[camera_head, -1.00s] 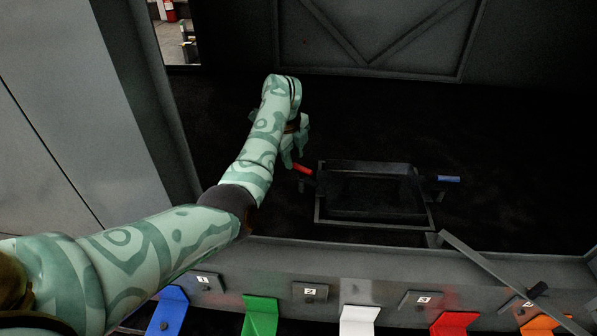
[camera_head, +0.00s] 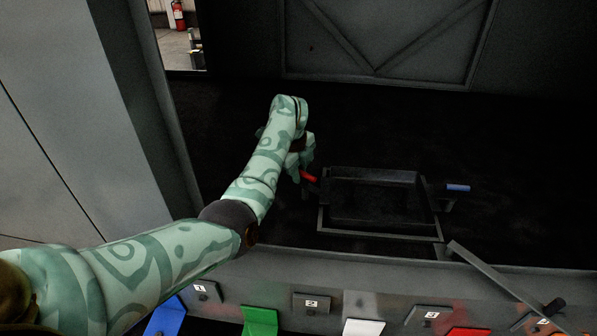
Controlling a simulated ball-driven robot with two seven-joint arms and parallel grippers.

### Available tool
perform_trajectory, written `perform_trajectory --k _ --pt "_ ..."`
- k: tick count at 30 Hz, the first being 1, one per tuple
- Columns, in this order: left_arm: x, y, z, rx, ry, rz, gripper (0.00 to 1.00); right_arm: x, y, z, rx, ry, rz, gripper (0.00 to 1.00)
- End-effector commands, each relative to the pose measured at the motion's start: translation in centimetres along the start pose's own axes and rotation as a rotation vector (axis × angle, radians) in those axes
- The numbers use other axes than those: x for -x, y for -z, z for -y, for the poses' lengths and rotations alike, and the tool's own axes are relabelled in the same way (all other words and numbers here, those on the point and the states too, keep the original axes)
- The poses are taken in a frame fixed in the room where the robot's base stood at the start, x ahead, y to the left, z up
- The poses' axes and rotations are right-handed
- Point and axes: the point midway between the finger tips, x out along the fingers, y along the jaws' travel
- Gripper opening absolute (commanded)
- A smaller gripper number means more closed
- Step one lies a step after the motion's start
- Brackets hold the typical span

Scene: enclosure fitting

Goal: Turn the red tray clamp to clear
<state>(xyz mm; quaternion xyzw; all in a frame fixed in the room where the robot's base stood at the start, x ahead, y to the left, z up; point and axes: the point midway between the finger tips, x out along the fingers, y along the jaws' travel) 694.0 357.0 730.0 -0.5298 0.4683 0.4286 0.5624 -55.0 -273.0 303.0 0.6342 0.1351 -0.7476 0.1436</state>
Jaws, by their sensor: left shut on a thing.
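The red tray clamp (camera_head: 309,177) is a short red handle at the left side of the dark tray (camera_head: 322,219). It points up and to the left, away from the tray. My left gripper (camera_head: 298,172) is at its outer end and is shut on it, with the fingers hiding that end. A blue clamp handle (camera_head: 458,187) sticks out to the right from the tray's right side. My right gripper is not in view.
A grey ledge in front carries numbered plates, such as plate 2 (camera_head: 312,303), with green (camera_head: 260,322) and white (camera_head: 364,328) tabs below. A grey bar (camera_head: 500,279) slants at the right. Dark floor behind the tray is clear.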

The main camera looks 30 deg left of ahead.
Motion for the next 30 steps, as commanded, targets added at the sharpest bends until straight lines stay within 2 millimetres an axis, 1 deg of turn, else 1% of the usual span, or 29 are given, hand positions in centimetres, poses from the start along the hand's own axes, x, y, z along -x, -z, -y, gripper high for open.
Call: perform_trajectory --k 5,11,25,30 --pt "0.0 0.0 0.1 -0.038 0.0 -0.009 0.0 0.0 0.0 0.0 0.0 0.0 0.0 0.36" --pt "-0.1 0.1 0.4 -0.15 0.0 -0.034 0.0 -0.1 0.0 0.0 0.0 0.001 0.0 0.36" --pt "-0.3 0.5 1.3 -0.574 0.001 -0.118 0.0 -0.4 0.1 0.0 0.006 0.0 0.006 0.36" --pt "-0.4 0.6 1.6 -0.723 0.001 -0.146 0.0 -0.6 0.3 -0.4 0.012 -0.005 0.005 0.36"
